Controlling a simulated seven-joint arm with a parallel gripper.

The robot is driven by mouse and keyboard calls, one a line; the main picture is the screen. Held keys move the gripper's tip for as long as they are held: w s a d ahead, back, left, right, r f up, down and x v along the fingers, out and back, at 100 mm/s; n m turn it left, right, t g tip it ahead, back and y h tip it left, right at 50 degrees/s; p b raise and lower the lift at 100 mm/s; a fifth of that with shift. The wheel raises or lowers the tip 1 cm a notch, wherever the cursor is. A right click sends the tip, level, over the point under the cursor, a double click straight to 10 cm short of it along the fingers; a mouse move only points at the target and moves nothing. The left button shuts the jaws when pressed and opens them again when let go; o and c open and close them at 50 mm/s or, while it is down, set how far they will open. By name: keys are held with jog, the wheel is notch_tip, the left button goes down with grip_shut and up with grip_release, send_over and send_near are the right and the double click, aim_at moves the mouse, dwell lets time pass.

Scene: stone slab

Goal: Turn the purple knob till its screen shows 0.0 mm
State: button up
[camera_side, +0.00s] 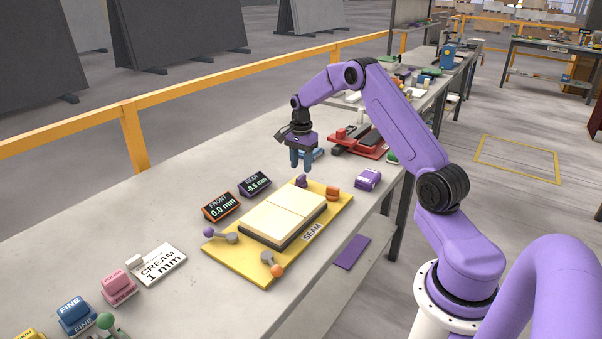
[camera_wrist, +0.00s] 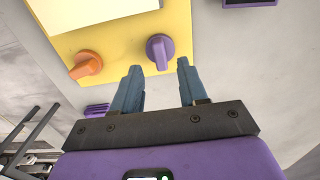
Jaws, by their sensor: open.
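The purple knob (camera_side: 301,181) stands at the back corner of the yellow fixture (camera_side: 222,252). It also shows in the wrist view (camera_wrist: 160,50), with its raised grip bar running nearly up and down the picture. Its purple screen, marked REAR (camera_side: 255,184), reads -0.5 mm. My gripper (camera_side: 301,165) is open and empty, pointing down above the purple knob. In the wrist view the blue fingertips (camera_wrist: 159,68) point toward the knob, which lies between them in the picture; I see no contact.
An orange knob (camera_side: 333,192) sits beside the purple one. The orange FRONT screen (camera_side: 221,206) reads 0.0 mm. Two cream slabs (camera_side: 285,214) lie on the fixture. Levers with a purple ball (camera_side: 209,232) and an orange ball (camera_side: 278,271) are at its near end. A purple block (camera_side: 368,179) stands to the right.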

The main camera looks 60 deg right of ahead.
aim_at(301, 176)
jog(key=shift+f, duration=1.95)
jog(key=shift+c, duration=0.3)
grip_shut()
jog(key=n, duration=0.5)
jog(key=shift+n, duration=2.4)
